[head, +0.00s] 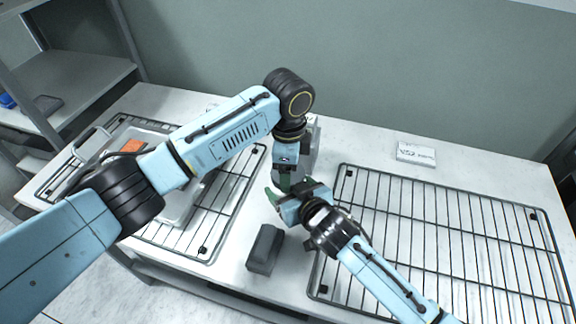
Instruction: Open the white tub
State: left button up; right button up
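A pale grey-white container (314,140) stands in the middle of the table, mostly hidden behind my arms; I cannot tell for certain that it is the white tub, or whether it has a lid. My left gripper (284,184) points down just in front of it. My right gripper (279,198) reaches in from the lower right, its green fingers close below the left gripper. The two grippers overlap in the view. I cannot see whether either holds anything.
A dark grey block (265,248) lies near the front edge. A wire rack (450,235) covers the right side; another rack (235,190) on the left carries a pale tray (180,208) and an orange item (132,146). A white labelled block (416,153) lies at the back right.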

pick_arm(q)
jog(key=o, duration=1.1)
